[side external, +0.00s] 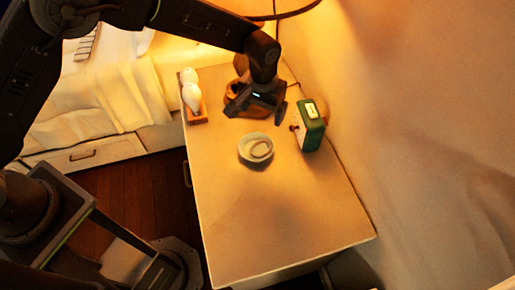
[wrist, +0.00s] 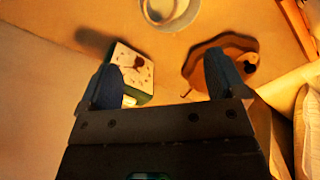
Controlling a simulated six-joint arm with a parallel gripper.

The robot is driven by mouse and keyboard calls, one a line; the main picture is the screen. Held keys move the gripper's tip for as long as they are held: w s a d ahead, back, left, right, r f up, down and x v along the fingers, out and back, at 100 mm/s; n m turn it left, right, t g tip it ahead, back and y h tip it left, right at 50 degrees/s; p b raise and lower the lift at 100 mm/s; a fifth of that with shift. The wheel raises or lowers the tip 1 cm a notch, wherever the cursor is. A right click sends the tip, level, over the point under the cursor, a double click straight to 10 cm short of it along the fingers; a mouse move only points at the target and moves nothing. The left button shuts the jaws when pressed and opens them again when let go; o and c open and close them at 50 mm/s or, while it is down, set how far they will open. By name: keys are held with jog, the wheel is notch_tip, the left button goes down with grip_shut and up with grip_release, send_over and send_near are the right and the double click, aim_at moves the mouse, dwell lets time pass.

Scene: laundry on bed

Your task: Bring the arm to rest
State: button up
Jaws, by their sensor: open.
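My gripper (side external: 255,108) hangs over the far part of the bedside table (side external: 255,215) in the side view, its jaws apart. In the wrist view the two dark fingers of my gripper (wrist: 162,80) are spread wide with nothing held between them. My arm reaches across from the upper left in the side view.
A brown wooden base (wrist: 240,42) lies by one finger. The table's near half is clear; a bed (side external: 95,105) stands left.

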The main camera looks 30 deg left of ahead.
jog(key=s+a+r+t, duration=0.1)
jog(key=s+a+r, duration=0.25)
jog(key=r, duration=0.35)
jog(key=s+a+r+t, duration=0.1)
jog(key=s+a+r, duration=0.1)
jog(key=a+r, duration=0.35)
jog(key=s+a+r+t, duration=0.1)
jog(key=s+a+r, duration=0.25)
jog(key=r, duration=0.45)
jog(key=s+a+r+t, duration=0.1)
jog(key=s+a, duration=0.3)
jog(key=s, duration=0.4)
jog(key=s+a+r+t, duration=0.1)
jog(key=s+a, duration=0.4)
jog(key=s, duration=0.4)
jog(key=shift+a+r+t, duration=0.15)
jog(key=shift+a+t, duration=0.05)
jog(key=shift+t, duration=0.1)
